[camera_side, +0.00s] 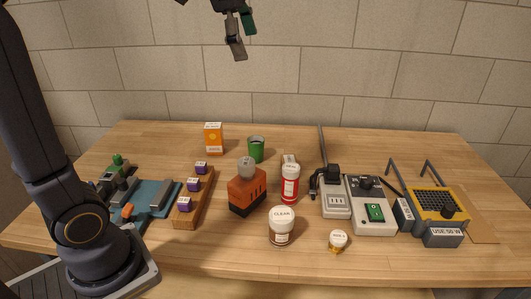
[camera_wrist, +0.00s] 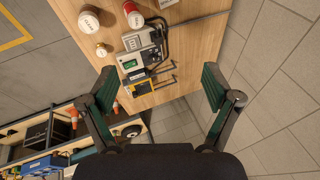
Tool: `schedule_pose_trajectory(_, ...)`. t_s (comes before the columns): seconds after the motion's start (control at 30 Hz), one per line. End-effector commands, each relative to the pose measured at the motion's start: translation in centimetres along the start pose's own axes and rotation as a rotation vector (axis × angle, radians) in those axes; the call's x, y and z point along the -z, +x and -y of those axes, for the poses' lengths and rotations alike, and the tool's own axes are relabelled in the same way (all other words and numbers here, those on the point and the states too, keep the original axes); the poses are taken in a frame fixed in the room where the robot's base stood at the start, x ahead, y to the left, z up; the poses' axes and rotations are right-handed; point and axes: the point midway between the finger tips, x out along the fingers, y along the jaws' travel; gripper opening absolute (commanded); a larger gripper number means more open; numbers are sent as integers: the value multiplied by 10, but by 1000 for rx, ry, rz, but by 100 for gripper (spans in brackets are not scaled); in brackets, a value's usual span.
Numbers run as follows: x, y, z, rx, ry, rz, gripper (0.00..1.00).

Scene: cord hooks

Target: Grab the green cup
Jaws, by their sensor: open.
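The green cup (camera_side: 256,149) stands upright near the back middle of the wooden table in the side view, right of an orange carton. The cup does not show in the wrist view. My gripper (camera_side: 240,47) is high above the table at the top of the side view, above and a little left of the cup, well apart from it. In the wrist view, my gripper (camera_wrist: 158,88) has its two green-padded fingers spread wide with nothing between them.
Near the cup stand the orange carton (camera_side: 213,139), an orange-brown block device (camera_side: 247,188) and a red-and-white bottle (camera_side: 290,183). A clear-labelled jar (camera_side: 281,226) and small jar (camera_side: 338,241) are in front. Electrical devices (camera_side: 370,205) fill the right. A tiled wall (camera_side: 400,60) stands behind.

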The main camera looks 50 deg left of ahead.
Motion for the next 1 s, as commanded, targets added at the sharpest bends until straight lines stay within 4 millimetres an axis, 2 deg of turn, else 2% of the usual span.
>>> schedule_pose_trajectory(0.03, 4, 17, 26, -23, 34, 23, 88)
schedule_pose_trajectory(0.17, 3, 65, 83, -82, 121, 68, 88)
schedule_pose_trajectory(0.2, 0, 83, 98, -102, 138, 80, 88)
schedule_pose_trajectory(0.27, -8, 115, 118, -135, 155, 97, 88)
schedule_pose_trajectory(0.3, -15, 136, 128, -157, 158, 108, 88)
schedule_pose_trajectory(0.4, -36, 191, 146, -209, 135, 132, 88)
schedule_pose_trajectory(0.5, -58, 239, 152, -255, 97, 152, 88)
schedule_pose_trajectory(0.6, -77, 275, 146, -308, 71, 171, 88)
schedule_pose_trajectory(0.7, -90, 294, 139, -341, 54, 182, 88)
schedule_pose_trajectory(0.87, -98, 316, 131, -347, 48, 185, 88)
schedule_pose_trajectory(1.0, -104, 348, 119, -347, 48, 185, 88)
